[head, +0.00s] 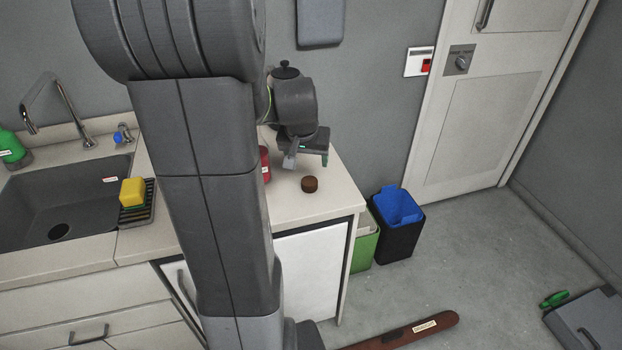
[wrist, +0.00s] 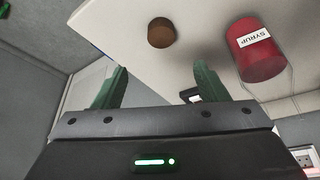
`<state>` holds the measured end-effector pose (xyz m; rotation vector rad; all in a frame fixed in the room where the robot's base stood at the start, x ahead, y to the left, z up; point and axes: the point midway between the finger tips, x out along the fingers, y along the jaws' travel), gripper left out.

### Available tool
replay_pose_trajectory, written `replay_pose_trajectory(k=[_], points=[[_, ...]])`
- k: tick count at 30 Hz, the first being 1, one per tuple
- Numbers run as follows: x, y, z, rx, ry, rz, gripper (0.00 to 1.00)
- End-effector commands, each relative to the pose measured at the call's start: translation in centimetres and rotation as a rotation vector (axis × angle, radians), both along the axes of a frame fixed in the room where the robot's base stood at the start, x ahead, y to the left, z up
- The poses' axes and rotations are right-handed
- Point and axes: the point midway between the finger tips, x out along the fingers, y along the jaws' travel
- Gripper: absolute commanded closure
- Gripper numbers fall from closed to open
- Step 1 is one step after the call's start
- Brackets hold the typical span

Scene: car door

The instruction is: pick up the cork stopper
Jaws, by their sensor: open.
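The cork stopper (head: 310,184) is a small brown round piece on the pale counter (head: 330,200), near its right end. My gripper (head: 307,161) is above the counter, just behind the cork stopper in the head view. In the wrist view my gripper (wrist: 158,80) has its two green fingers wide apart with nothing between them.
A red tin labelled SYRUP (wrist: 258,50) stands on the counter near the cork stopper; my arm partly hides it in the head view (head: 265,165). A sink (head: 60,205) and a yellow sponge (head: 132,191) are at left. Bins (head: 398,225) stand on the floor beyond the counter's right edge.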

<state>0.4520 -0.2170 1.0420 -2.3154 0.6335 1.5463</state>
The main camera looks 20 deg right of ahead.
Motion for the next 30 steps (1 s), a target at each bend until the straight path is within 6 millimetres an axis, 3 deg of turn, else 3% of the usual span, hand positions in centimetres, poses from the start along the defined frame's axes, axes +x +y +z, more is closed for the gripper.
replay_pose_trajectory(k=[6, 17, 24, 30], points=[[1.1, -0.7, -3.5, 0.001, 0.005, 0.000, 0.33], [1.8, -1.0, -5.7, 0.000, 0.003, 0.001, 0.33], [2.2, -1.0, -8.8, 0.001, 0.005, 0.001, 0.33], [2.8, -1.4, -10.2, 0.001, 0.003, 0.001, 0.33]])
